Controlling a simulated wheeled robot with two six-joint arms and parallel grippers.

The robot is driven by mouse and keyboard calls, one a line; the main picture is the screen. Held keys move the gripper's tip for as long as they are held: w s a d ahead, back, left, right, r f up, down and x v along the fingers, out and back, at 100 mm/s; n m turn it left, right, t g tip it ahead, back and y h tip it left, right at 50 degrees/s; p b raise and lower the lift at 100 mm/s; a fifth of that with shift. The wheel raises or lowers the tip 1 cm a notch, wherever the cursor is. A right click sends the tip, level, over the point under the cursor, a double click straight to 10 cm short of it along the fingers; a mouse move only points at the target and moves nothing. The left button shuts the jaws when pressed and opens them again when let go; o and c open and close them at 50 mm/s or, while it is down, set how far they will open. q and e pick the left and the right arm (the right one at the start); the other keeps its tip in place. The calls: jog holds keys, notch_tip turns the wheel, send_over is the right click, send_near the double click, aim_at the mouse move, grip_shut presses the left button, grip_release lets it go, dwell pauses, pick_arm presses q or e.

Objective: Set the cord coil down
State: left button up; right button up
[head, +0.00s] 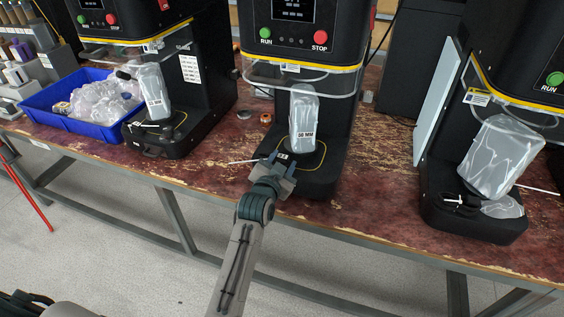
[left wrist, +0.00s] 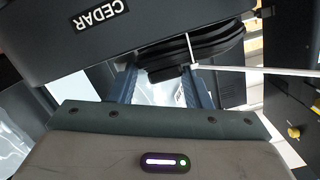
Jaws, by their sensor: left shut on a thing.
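My left gripper (head: 277,166) reaches to the front of the middle seamer (head: 318,182), low at its base. In the left wrist view its two blue-grey fingers (left wrist: 160,88) are shut on the black cord coil (left wrist: 217,40), whose lower end lies between them. A thin white strip (left wrist: 255,69) sticks out from the coil to the right. In the head view the coil is mostly hidden by the gripper. I cannot tell whether it touches the base. My right gripper is not in view.
A clear pouch (head: 303,125) stands on the middle seamer behind the gripper. Seamers with pouches stand left (head: 160,137) and right (head: 470,222). A blue tray (head: 92,128) of clear items is far left. Bare worn red bench top (head: 215,172) lies between the left and middle seamers.

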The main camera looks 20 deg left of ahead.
pick_arm(q)
jog(key=o, duration=1.2)
jog(key=shift+o, duration=1.1)
